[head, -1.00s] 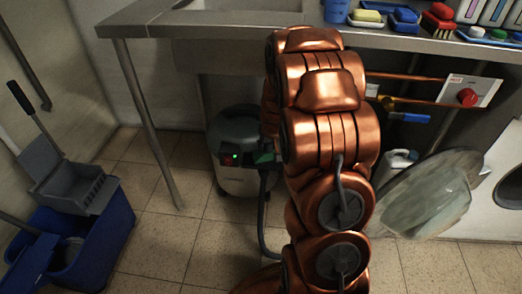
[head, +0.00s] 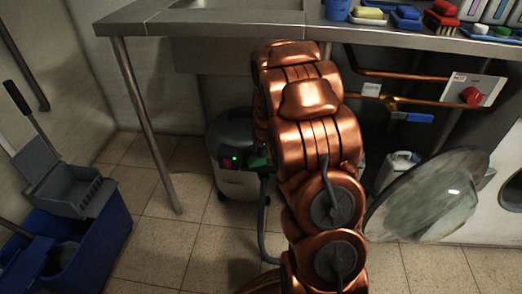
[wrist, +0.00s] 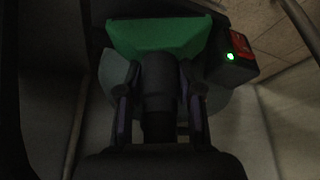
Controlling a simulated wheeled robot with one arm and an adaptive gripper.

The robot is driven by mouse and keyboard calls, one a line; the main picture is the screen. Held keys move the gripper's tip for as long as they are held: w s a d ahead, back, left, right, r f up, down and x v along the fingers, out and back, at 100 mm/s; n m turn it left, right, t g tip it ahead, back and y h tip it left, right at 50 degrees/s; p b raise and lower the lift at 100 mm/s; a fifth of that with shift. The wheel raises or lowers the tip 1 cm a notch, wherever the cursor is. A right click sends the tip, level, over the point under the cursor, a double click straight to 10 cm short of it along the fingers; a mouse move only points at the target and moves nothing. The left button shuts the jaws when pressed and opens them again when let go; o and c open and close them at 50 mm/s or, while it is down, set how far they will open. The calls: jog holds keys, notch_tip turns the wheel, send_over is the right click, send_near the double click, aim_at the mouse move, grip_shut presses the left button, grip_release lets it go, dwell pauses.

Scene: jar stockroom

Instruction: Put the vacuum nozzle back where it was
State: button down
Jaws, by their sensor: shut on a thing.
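My gripper (wrist: 160,78) shows in the wrist view, with one finger on each side of a dark round neck, which seems to be the vacuum nozzle (wrist: 157,98). It is shut on this piece. A green block (wrist: 158,38) lies just beyond the fingertips; whether the nozzle touches it is too dark to tell. The vacuum (head: 237,180) is a grey drum with a dark lid under the sink counter, with a lit green light. Its dark hose (head: 262,220) runs down to the floor. In the head view my arm hides the gripper and nozzle.
The steel counter (head: 225,25) spans above the vacuum, with a metal leg (head: 147,125) to its left. A blue mop bucket (head: 95,240) stands at the left.

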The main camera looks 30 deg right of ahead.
jog(key=c, duration=0.7)
grip_release()
jog(key=shift+c, duration=0.2)
jog(key=p+v, duration=0.4)
jog(key=v, duration=0.8)
jog(key=s+a+r+n+g+y, duration=0.2)
jog(key=s+a+r+g, duration=0.15)
jog(key=s+a, duration=1.15)
jog(key=s+a+r+g, duration=0.1)
jog(key=s+a, duration=0.1)
jog(key=s, duration=0.5)
jog(key=s+a+r+n+g, duration=0.1)
jog(key=s+a+g, duration=0.1)
jog(key=s, duration=0.4)
jog(key=s+a+r+g, duration=0.1)
jog(key=s+a, duration=0.3)
jog(key=s, duration=0.3)
jog(key=shift+s+r+n+g, duration=0.3)
jog(key=shift+r+n+g, duration=0.05)
jog(key=shift+r+n, duration=0.05)
